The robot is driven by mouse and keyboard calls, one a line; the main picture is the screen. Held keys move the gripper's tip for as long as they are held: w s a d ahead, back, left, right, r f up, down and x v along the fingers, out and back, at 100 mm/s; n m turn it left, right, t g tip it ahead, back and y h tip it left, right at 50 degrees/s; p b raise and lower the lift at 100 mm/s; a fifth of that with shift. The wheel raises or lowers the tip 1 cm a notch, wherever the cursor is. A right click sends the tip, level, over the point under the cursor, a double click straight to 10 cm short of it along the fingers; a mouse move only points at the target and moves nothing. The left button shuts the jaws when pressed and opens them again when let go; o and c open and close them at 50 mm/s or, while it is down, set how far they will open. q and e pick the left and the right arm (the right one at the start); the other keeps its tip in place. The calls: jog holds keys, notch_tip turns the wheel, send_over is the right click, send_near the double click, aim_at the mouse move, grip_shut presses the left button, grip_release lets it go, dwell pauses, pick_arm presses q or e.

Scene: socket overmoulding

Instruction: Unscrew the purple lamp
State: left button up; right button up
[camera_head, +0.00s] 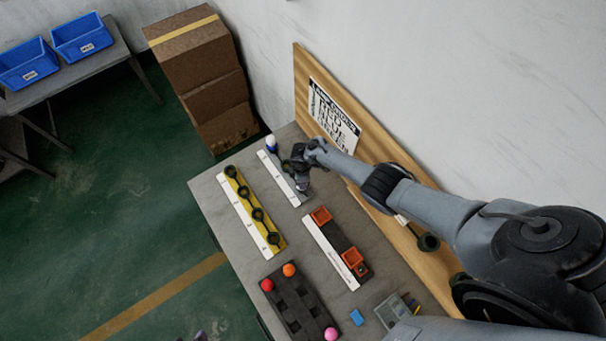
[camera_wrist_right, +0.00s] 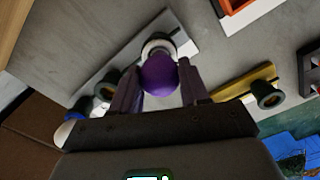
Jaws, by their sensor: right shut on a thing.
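The purple lamp (camera_wrist_right: 160,76) is a round bulb in the right wrist view. It sits between the two fingers of my right gripper (camera_wrist_right: 161,88), which is shut on it. Just beyond the bulb is a dark round socket with a pale ring (camera_wrist_right: 158,46), on a grey and white strip. I cannot tell how far the lamp is screwed in. A small part of what looks like my left gripper (camera_head: 200,336) shows at the bottom edge.
A white and blue lamp (camera_head: 271,143) stands at the strip's far end. A yellow strip (camera_head: 266,228) with several dark sockets lies to the left. A dark tray (camera_head: 301,311) holds red, orange and pink balls. A wooden board (camera_head: 355,125) stands behind.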

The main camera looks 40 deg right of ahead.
jog(key=shift+d+f+n+b, duration=0.1)
jog(key=shift+n+b, duration=0.35)
jog(key=shift+n, duration=1.85)
jog(key=o, duration=1)
